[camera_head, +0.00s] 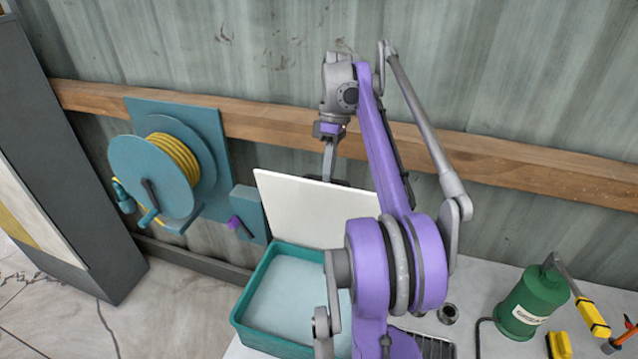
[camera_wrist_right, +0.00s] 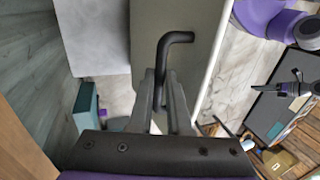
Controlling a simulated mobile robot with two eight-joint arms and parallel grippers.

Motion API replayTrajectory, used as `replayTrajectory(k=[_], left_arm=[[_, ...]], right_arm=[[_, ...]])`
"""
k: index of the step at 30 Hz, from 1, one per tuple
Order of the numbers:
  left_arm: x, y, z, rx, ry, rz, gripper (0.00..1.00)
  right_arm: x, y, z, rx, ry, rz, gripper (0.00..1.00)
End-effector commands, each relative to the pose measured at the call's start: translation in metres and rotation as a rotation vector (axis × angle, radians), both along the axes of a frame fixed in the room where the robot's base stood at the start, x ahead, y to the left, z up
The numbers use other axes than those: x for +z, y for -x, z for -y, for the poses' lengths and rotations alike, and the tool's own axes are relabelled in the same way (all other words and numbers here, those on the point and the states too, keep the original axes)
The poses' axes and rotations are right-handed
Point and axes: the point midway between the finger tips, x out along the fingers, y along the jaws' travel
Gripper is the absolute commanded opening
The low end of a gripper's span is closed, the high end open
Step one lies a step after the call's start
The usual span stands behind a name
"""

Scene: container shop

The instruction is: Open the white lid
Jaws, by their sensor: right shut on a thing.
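The white lid (camera_head: 300,208) stands tilted steeply up at the back of a teal container (camera_head: 243,300) in the head view. The container's top is uncovered and its pale inside shows. My right gripper (camera_head: 329,172) reaches down behind the lid's upper edge. In the right wrist view, the fingers of my right gripper (camera_wrist_right: 160,92) are shut on a dark bent handle (camera_wrist_right: 166,52) on the lid's grey face (camera_wrist_right: 203,45). My own right arm hides the lid's right side and part of the container. I do not make out my left gripper.
A teal hose reel (camera_head: 150,175) with yellow hose hangs on the wall to the left. A wooden rail (camera_head: 530,172) runs along the wall behind my arm. A green can (camera_head: 530,300) and yellow tools stand at the right of the worktop.

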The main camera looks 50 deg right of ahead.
Motion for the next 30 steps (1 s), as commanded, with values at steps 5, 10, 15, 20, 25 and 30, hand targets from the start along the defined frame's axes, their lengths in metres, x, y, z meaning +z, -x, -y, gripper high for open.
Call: replayTrajectory(k=[5,10,15,20,25,30], left_arm=[[0.001,0.000,0.000,0.000,0.000,0.001,0.50],[0.001,-0.001,0.000,0.000,0.000,0.002,0.50],[0.001,-0.001,0.000,0.000,0.000,0.002,0.50],[0.001,-0.001,0.000,0.000,0.000,0.002,0.50],[0.001,-0.001,0.000,0.000,0.000,0.002,0.50],[0.001,-0.001,0.000,0.000,0.000,0.002,0.50]], right_arm=[[-0.003,-0.004,0.018,-0.004,-0.057,-0.034,0.00],[-0.004,-0.007,0.026,-0.003,-0.092,-0.048,0.00],[-0.004,-0.008,0.029,-0.004,-0.107,-0.056,0.00],[-0.004,-0.008,0.030,-0.004,-0.110,-0.057,0.00],[-0.004,-0.008,0.029,-0.004,-0.109,-0.057,0.00],[-0.004,-0.008,0.029,-0.004,-0.109,-0.055,0.36]])
